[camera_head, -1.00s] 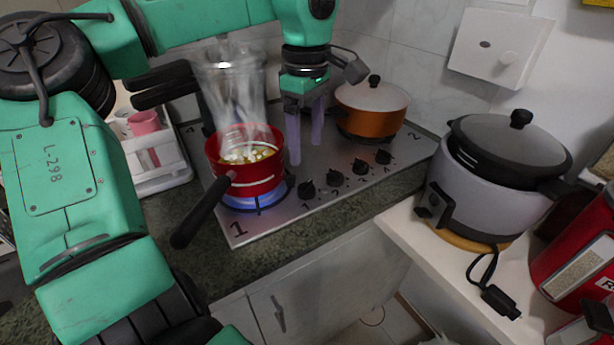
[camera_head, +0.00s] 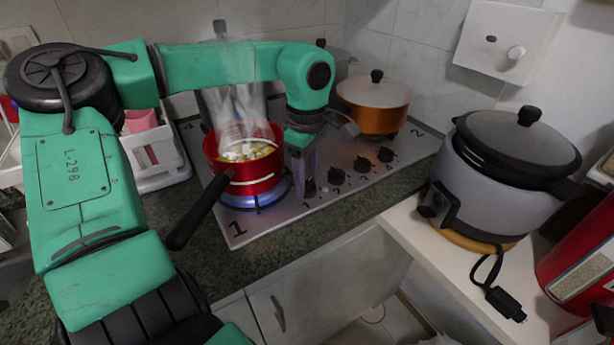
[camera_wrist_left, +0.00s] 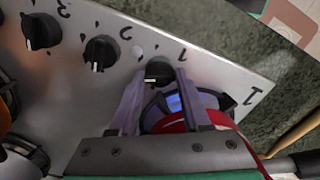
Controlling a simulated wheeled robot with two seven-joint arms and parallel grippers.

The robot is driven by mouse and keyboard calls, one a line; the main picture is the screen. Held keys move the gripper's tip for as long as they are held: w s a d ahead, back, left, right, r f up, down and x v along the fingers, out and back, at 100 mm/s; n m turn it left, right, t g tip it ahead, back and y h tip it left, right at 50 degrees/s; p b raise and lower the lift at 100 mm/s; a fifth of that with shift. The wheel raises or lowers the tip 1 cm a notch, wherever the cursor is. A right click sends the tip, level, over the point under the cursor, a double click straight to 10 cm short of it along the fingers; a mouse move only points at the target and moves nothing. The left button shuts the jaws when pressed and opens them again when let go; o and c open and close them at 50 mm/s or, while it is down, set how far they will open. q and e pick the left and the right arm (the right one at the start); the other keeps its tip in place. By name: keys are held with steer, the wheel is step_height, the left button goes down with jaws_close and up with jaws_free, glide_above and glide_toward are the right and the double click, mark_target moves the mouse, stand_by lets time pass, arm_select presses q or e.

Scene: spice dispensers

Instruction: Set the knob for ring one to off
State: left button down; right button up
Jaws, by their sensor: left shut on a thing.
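The knob for ring one (camera_wrist_left: 158,72) is black and sits at the end of the knob row, by a printed "1" in the left wrist view. My left gripper (camera_wrist_left: 158,76) points down with a finger on each side of it and is shut on it. In the head view the left gripper (camera_head: 304,192) is at the hob's front edge and partly hides this knob. The ring-one flame (camera_head: 258,196) burns blue under a red pot (camera_head: 245,178) with steaming food. My right gripper is not in view.
The red pot's black handle (camera_head: 197,212) sticks out past the hob's front edge, left of the gripper. Other knobs (camera_head: 362,164) run in a row to the right. An orange pot (camera_head: 372,112) stands behind, and a grey cooker (camera_head: 490,190) stands on the right counter.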

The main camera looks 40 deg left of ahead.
arm_select(q)
steer(key=shift+n, duration=0.4)
steer(key=n+b, duration=0.1)
steer(key=n, duration=0.4)
steer(key=n+b, duration=0.1)
steer(key=n, duration=0.3)
steer(key=shift+w+r+n+b, duration=0.15)
steer(key=shift+n+b, duration=0.15)
steer(key=shift+n, duration=1.1)
steer(key=shift+c, duration=1.8)
jaws_free()
